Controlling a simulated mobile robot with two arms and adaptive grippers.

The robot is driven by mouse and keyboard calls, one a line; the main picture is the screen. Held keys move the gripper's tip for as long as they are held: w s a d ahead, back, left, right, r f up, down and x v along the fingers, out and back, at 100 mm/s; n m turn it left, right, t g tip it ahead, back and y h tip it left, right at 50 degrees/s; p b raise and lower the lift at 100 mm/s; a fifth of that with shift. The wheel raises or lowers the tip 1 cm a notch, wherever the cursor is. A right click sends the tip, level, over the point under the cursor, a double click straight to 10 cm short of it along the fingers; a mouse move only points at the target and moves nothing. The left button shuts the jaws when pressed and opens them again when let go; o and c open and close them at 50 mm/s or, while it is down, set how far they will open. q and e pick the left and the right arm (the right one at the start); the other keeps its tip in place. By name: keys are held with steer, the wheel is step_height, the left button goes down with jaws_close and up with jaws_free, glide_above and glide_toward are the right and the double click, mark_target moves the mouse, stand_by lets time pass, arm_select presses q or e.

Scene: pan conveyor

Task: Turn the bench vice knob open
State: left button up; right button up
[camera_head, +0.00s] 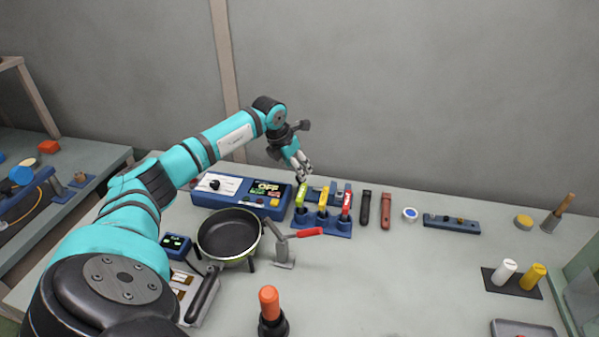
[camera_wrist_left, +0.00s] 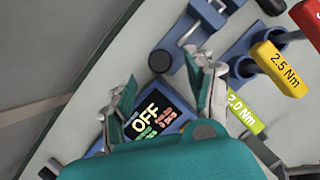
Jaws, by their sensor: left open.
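In the left wrist view, what looks like the bench vice (camera_wrist_left: 186,33) shows as grey metal and blue parts near the top, with a round black knob (camera_wrist_left: 160,61) at its lower left. In the head view the vice (camera_head: 339,189) is small and partly hidden behind the upright torque drivers. My left gripper (camera_head: 303,172) is open and empty, pointing down above the back of the bench, just left of the vice. In the wrist view its fingers (camera_wrist_left: 163,88) are spread, and the knob lies beyond them, between their tips in the picture. No contact shows. My right gripper is not in view.
Green, yellow and red torque drivers (camera_head: 322,203) stand in a blue rack close to the gripper. A blue box with an OFF display (camera_head: 268,187) is left of it. A pan (camera_head: 230,234) and an orange-topped tool (camera_head: 269,303) are nearer. The bench's right-centre is mostly clear.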

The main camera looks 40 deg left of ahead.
arm_select(q)
steer(key=shift+x, duration=2.25)
jaws_close()
